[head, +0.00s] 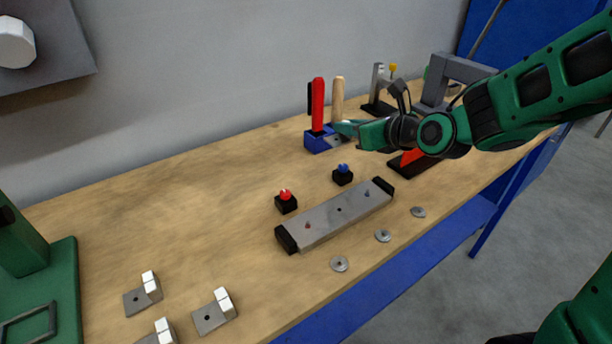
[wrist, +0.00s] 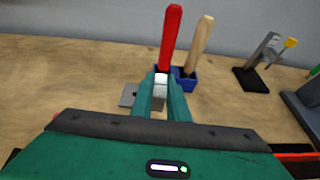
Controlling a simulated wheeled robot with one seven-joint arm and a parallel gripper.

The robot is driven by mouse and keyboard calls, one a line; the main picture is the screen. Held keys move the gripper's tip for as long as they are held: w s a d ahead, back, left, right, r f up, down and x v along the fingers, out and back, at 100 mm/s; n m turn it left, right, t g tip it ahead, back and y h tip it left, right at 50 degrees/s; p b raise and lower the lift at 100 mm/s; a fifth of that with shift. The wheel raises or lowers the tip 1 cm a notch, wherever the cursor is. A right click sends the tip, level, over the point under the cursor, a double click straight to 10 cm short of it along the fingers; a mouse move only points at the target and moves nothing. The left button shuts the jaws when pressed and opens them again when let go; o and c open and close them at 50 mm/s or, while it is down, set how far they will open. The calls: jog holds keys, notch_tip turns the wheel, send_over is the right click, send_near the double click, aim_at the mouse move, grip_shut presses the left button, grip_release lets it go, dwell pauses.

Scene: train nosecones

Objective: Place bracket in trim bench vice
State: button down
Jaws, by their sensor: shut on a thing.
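My gripper (head: 345,127) is shut on a bracket (wrist: 161,87), which has a white block and a flat grey plate (wrist: 128,95). The white block sits between the green fingertips in the wrist view, and the plate sticks out to the left. The bracket is largely hidden in the head view. A red and dark device (head: 412,158), perhaps the vice, stands on the bench below my forearm and right of the gripper. My arm partly covers it, so its jaws cannot be made out. Red parts (wrist: 298,157) also show at the wrist view's lower edge.
A blue holder (head: 316,141) with red-handled and wooden-handled tools stands close to the gripper. A toggle clamp (head: 379,90) and grey frame (head: 455,70) stand behind.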

aim_at(334, 138)
jog(key=a, duration=0.1)
jog(key=s+a, duration=0.1)
jog(key=a, duration=0.1)
jog(key=shift+s+a+f+n, duration=0.15)
jog(key=shift+s+f+n, duration=0.15)
jog(key=shift+f, duration=0.1)
jog(key=shift+w+a+f, duration=0.1)
jog(key=shift+f, duration=0.1)
jog(key=w+d+f, duration=0.1)
jog(key=w+f, duration=0.1)
jog(key=w, duration=0.1)
jog(key=w+d+f, duration=0.2)
jog(key=w, duration=0.1)
jog(key=w+d+f, duration=0.2)
jog(key=w, duration=0.2)
jog(key=shift+d+f, duration=0.15)
jog(key=shift+f, duration=2.2)
jog(key=shift+f, duration=0.1)
jog(key=c, duration=1.7)
grip_release()
